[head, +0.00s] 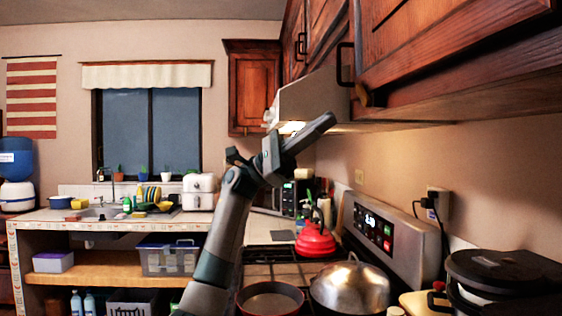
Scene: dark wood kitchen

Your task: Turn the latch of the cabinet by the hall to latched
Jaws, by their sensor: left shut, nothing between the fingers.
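A dark red-brown wall cabinet (450,45) fills the upper right, its doors closed as far as I can see. A small brown wooden piece (363,92), perhaps the latch, sits at its lower left corner, beside a black handle (345,62). Whether it stands latched or unlatched I cannot tell. My left gripper (332,119) is shut and empty, raised above the stove and pointing up to the right. It appears a little below and left of the wooden piece, apart from it in the picture. My right gripper is out of view.
A range hood (312,97) hangs behind my left gripper. Below are a red kettle (316,240), a lidded metal pot (350,287), an open pan (270,299) and the stove's control panel (385,230). A black appliance (505,275) stands at lower right. The air under the cabinet is clear.

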